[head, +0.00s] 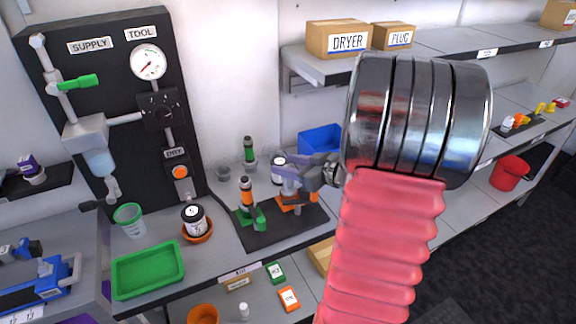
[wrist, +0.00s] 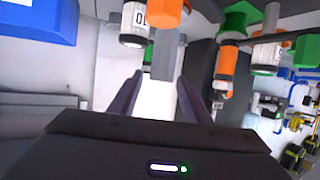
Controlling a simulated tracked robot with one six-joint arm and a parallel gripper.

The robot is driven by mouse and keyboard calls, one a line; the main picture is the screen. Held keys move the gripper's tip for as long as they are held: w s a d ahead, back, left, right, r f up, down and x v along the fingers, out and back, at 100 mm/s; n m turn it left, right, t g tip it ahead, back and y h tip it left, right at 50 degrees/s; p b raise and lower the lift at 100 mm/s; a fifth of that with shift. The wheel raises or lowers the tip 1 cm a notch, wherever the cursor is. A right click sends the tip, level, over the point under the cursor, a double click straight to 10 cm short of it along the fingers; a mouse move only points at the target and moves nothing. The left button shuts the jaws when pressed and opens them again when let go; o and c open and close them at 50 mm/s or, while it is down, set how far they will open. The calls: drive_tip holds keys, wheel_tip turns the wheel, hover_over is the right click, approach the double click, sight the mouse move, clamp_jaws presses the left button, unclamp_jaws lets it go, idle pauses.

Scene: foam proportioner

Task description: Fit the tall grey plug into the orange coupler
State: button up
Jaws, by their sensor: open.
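My gripper (head: 295,171) is over the dark mat (head: 262,236), at its back right, with fingers partly hidden by the arm. In the wrist view my gripper (wrist: 157,85) is open; a narrow grey piece (wrist: 164,58) below an orange cylinder (wrist: 169,12) shows between and beyond the fingertips. I cannot tell whether it touches them, or whether these are the plug and the coupler. Orange parts (head: 290,206) sit on the mat beneath the gripper. A black and orange upright piece (head: 246,193) stands by a green holder (head: 259,218), left of the gripper.
A green-banded bottle (head: 249,150) and a blue bin (head: 318,141) stand behind the mat. A green tray (head: 148,270) and a black-lidded jar (head: 194,218) are to the left. My arm hides much of the right. The supply panel (head: 108,100) rises at the left.

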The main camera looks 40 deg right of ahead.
drive_tip(key=shift+s, duration=0.1)
drive_tip(key=v, duration=1.1)
drive_tip(key=shift+s+r, duration=0.25)
drive_tip(key=shift+s, duration=0.1)
drive_tip(key=shift+d, duration=0.1)
idle(0.4)
drive_tip(key=w+a+r+m+g+h, duration=0.2)
drive_tip(key=w+a+r+h, duration=0.2)
drive_tip(key=w+r+h, duration=0.5)
drive_tip(key=s+a+f+g+y, duration=0.1)
drive_tip(key=s+a, duration=0.3)
drive_tip(key=a, duration=0.5)
drive_tip(key=s+a+f+g+y, duration=0.2)
drive_tip(key=s+a+g+y, duration=0.1)
drive_tip(key=a, duration=0.7)
drive_tip(key=s+a+f+g+y, duration=0.2)
drive_tip(key=s+a+y, duration=0.1)
drive_tip(key=s+a, duration=0.4)
drive_tip(key=a, duration=0.3)
drive_tip(key=shift+s+f+n+y, duration=0.2)
drive_tip(key=shift+f+n+y, duration=0.1)
drive_tip(key=shift+n, duration=0.1)
